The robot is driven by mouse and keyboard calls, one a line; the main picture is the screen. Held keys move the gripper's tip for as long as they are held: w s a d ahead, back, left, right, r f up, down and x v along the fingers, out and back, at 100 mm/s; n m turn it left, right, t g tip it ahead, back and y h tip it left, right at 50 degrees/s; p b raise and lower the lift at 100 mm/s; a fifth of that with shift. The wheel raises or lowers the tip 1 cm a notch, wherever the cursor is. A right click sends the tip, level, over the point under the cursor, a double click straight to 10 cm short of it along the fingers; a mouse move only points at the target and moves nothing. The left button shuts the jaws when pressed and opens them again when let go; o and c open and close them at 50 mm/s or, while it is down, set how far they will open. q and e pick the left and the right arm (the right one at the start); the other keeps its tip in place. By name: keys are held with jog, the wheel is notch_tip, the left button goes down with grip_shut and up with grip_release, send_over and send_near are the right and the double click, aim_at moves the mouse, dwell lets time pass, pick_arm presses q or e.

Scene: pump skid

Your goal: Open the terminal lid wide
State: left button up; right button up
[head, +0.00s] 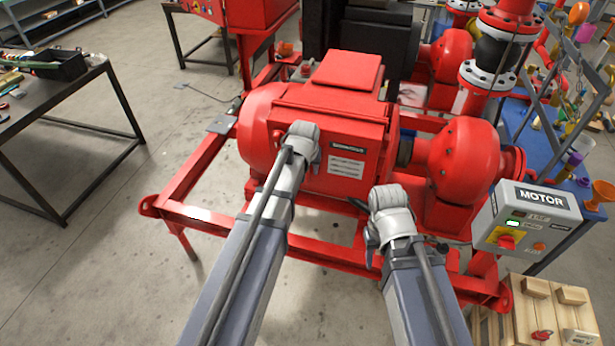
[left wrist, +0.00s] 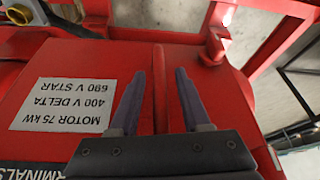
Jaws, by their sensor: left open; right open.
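The terminal lid (head: 335,165) is a red plate with a black title strip and white labels on the front of the motor's terminal box. It looks closed. In the left wrist view the lid (left wrist: 110,75) fills the left and middle, its motor label upside down. My left gripper (head: 315,162) is at the lid's left part, its fingers mostly hidden behind the wrist in the head view. In the left wrist view the left gripper (left wrist: 165,88) is open, with a narrow red bar (left wrist: 159,85) between its fingers. My right gripper (head: 363,222) is open and empty, below and right of the lid.
The red skid frame (head: 205,215) runs around the motor. A grey motor control box (head: 528,218) and a wooden box (head: 545,320) stand at the right. A dark workbench (head: 60,90) is at the far left. The floor between bench and skid is clear.

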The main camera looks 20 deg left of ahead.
pick_arm(q)
jog(key=shift+w+f, duration=0.2)
jog(key=shift+f, duration=0.2)
jog(key=shift+r, duration=0.1)
grip_shut()
dwell(1.1)
